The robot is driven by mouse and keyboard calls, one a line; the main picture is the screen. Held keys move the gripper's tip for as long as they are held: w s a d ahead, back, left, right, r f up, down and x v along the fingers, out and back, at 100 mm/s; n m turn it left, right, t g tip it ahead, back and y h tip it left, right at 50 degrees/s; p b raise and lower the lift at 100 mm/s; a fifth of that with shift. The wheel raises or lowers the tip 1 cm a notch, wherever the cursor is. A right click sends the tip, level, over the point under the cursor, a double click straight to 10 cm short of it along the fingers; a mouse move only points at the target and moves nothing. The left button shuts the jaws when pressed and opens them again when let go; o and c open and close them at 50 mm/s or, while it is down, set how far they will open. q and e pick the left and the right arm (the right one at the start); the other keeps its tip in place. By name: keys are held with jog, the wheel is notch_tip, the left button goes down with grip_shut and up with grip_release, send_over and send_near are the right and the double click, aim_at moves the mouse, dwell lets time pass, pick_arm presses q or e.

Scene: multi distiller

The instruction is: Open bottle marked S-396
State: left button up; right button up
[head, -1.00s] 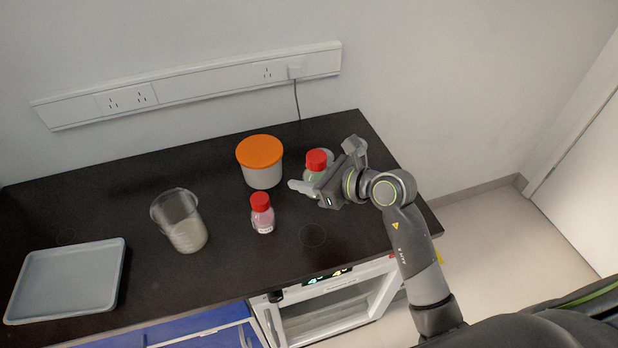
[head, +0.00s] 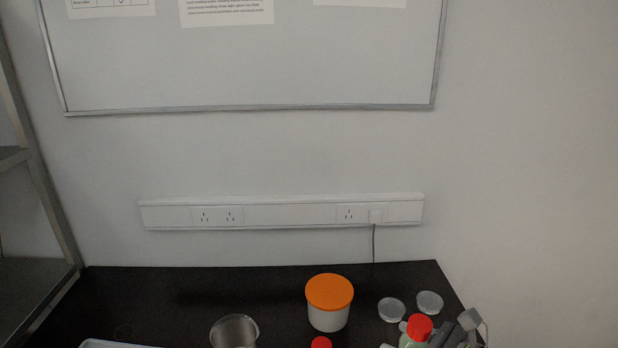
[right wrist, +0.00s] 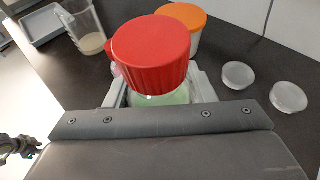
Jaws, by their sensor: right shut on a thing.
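A bottle with a ridged red cap (right wrist: 152,52) and pale green contents (right wrist: 160,97) fills the middle of the right wrist view. Its red cap also shows in the head view (head: 419,326) at the bottom right. My right gripper (right wrist: 158,92) is shut on the bottle's body, below the cap. The cap is on, and the bottle looks upright. No marking on it is readable. A smaller red-capped bottle (head: 321,342) is cut off at the bottom of the head view; its pinkish body (right wrist: 115,69) is mostly hidden in the wrist view.
A white tub with an orange lid (head: 329,304) stands behind the bottles. Two clear round dishes (head: 391,309) (head: 429,302) lie near the held bottle. A beaker (head: 234,331) and a grey tray (right wrist: 42,24) are further left. A wall socket strip (head: 280,213) runs behind.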

jog(key=s+d+r+n+g+y, duration=0.1)
jog(key=s+d+r+n+g, duration=0.1)
jog(key=s, duration=0.5)
jog(key=shift+s+r+y, duration=0.25)
jog(key=shift+r+y, duration=0.05)
jog(key=shift+r, duration=0.3)
jog(key=shift+a, duration=0.1)
